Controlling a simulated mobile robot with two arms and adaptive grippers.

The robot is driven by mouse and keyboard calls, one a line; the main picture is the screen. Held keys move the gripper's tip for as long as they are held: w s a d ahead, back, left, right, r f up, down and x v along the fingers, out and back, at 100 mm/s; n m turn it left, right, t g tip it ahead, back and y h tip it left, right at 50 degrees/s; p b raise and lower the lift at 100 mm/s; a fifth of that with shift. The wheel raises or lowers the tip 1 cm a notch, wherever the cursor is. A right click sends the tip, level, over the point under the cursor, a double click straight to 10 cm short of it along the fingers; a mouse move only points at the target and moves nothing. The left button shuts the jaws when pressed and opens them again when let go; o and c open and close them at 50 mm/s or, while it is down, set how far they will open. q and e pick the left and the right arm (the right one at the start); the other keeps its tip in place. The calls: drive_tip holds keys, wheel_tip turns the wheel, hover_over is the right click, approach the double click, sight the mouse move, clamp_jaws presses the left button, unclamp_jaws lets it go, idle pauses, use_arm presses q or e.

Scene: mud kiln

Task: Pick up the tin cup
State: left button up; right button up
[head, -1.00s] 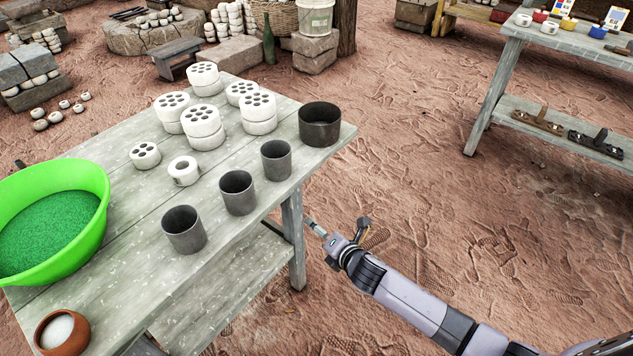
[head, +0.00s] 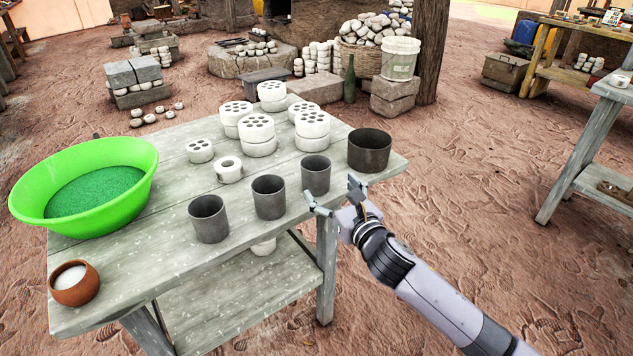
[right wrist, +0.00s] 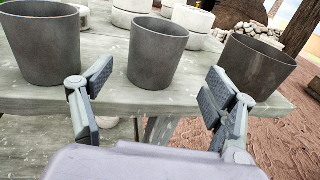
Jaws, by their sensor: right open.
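Three grey metal cups stand upright in a row along the table's near edge: a left one (head: 209,220), a middle one (head: 268,198) and a right one (head: 316,176). They look alike, so I cannot tell which is the tin cup. My right gripper (head: 333,196) is open and empty, just off the table edge by the right cup. In the right wrist view that cup (right wrist: 156,55) appears between the open fingers (right wrist: 155,95), beyond them and apart. The middle cup (right wrist: 42,45) is at left there. My left gripper is out of view.
A wider dark pot (head: 369,152) stands at the table corner, right of the cups. White perforated blocks (head: 257,138) are stacked behind them. A green basin (head: 85,215) and a brown bowl (head: 75,284) are at left on the wooden table (head: 150,265).

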sight(322, 186)
drive_tip(key=shift+x, duration=1.1)
drive_tip(key=shift+w+a+f, duration=0.15)
drive_tip(key=shift+w, duration=0.05)
drive_tip(key=x, duration=0.1)
drive_tip(key=b+x, duration=0.2)
drive_tip(key=x, duration=0.1)
drive_tip(key=shift+s+a+f, duration=0.1)
drive_tip(key=shift+a+f, duration=0.15)
drive_tip(key=shift+f, duration=0.1)
drive_tip(key=shift+w+a, duration=0.1)
drive_tip(key=shift+w, duration=0.15)
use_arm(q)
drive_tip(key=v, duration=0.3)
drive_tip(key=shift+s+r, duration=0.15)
use_arm(e)
drive_tip(key=c, duration=1.3)
